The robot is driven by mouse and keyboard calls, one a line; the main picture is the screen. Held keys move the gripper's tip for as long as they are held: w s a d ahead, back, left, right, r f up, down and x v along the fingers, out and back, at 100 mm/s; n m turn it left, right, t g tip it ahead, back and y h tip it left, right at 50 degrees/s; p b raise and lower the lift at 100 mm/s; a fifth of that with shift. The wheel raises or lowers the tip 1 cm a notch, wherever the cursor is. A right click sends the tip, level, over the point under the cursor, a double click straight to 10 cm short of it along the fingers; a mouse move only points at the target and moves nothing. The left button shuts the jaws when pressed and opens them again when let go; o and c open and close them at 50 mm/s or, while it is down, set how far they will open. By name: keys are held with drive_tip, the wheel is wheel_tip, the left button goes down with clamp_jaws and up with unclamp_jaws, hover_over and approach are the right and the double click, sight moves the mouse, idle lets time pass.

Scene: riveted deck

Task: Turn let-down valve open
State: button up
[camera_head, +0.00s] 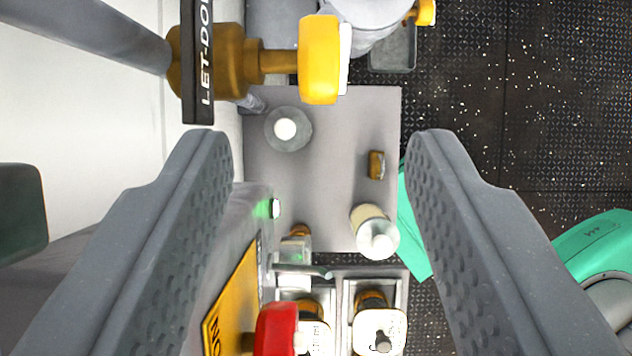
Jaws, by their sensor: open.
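The let-down valve has a yellow handle (318,60) on a brass stem and body (240,60), at the top of the view, joined to a grey pipe. I cannot tell how far the valve is turned.
Below is a grey shelf (330,180) with bottles (288,128) and a small brown block (376,165). A red knob (276,328) and yellow sign (230,300) are at lower left. A second yellow handle (426,12) is at top right. Dark speckled floor (540,100) lies right, with a teal object (600,245).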

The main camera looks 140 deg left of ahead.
drive_tip(key=shift+v, duration=1.15)
